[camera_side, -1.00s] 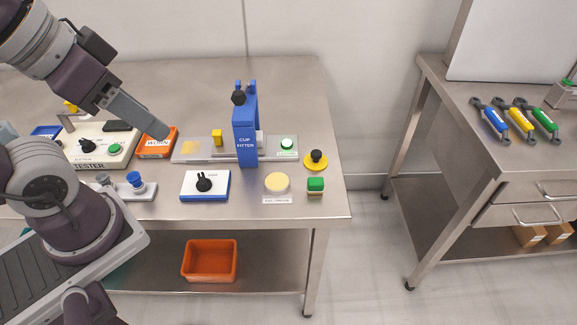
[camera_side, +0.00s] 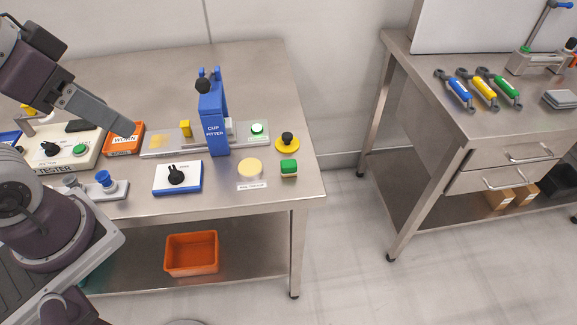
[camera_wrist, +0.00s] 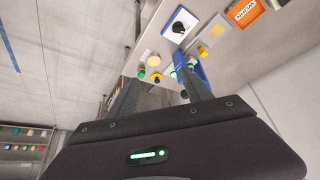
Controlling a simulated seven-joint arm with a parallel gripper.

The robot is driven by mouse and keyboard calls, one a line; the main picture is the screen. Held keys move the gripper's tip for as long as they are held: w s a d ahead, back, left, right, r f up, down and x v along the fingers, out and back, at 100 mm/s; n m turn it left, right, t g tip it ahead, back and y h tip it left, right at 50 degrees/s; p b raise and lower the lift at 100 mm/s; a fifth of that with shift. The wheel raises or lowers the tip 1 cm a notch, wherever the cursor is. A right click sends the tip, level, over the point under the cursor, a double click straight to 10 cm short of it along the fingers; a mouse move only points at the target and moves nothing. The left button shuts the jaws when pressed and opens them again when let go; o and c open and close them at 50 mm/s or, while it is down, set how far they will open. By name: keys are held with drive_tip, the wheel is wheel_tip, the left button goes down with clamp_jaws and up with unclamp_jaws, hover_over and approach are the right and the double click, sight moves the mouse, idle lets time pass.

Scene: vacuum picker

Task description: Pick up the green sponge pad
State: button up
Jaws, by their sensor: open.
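In the wrist view a small green shape, likely the pad (camera_wrist: 142,73), shows near the bench edge, beyond the fingers. My gripper (camera_side: 133,129) appears at the left in the side view, in front of the orange WORN box in the picture and well left of the pad. In the wrist view my gripper (camera_wrist: 160,78) has its fingers apart with nothing held between them.
A blue cup fitter (camera_side: 213,125) stands upright between my gripper and the pad. A yellow-based black knob (camera_side: 287,141) is just behind the pad. A white-topped dial box (camera_side: 177,178) sits left of the disc. A second bench (camera_side: 415,85) with wrenches stands right, across open floor.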

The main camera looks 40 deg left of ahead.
drive_tip(key=n+g, duration=0.6)
drive_tip(key=n, duration=0.3)
hover_over(289, 162)
drive_tip(key=f, duration=1.3)
drive_tip(key=d+f, duration=0.1)
drive_tip(key=f, duration=0.5)
drive_tip(key=shift+f, duration=0.2)
drive_tip(key=f, duration=0.4)
drive_tip(key=a+f, duration=0.1)
drive_tip(key=f, duration=0.2)
clamp_jaws()
